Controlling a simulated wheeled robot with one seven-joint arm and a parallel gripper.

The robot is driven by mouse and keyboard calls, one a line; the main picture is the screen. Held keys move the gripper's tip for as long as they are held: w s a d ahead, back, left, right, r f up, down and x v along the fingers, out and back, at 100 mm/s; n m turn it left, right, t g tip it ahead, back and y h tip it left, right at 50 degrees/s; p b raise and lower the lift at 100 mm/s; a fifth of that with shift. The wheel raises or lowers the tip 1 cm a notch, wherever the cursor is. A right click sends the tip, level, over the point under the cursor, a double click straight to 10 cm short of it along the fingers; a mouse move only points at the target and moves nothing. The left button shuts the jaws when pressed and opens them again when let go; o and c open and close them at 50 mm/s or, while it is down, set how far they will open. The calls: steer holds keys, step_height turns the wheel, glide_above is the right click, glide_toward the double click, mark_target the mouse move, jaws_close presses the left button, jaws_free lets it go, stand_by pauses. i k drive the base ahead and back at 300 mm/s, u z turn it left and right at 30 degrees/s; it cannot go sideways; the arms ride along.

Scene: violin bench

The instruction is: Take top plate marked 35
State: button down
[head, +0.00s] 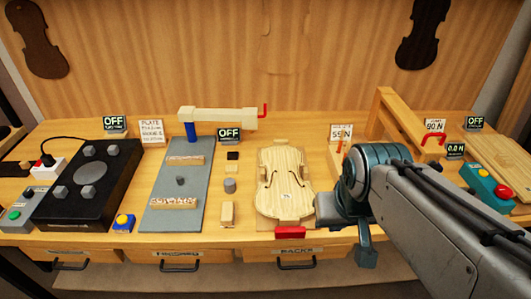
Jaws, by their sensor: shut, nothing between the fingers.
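My arm reaches in from the right. My gripper (366,254) is shut and empty over the bench's front edge, to the right of the plate and apart from it. The wrist hides much of the gripper and the bench behind it.
A red block (290,232) is at the plate's front end. A grey board (178,206) with a wooden-arm fixture and a black box (92,185) with grey knobs stand left. A wooden frame (409,119) stands behind my arm; a teal box (484,184) with a red button is right.

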mark_target(285, 197)
steer(key=k, duration=0.2)
steer(key=u, duration=1.15)
steer(key=i, duration=0.6)
steer(key=z, duration=1.1)
steer(key=i, duration=0.5)
steer(key=z, duration=0.05)
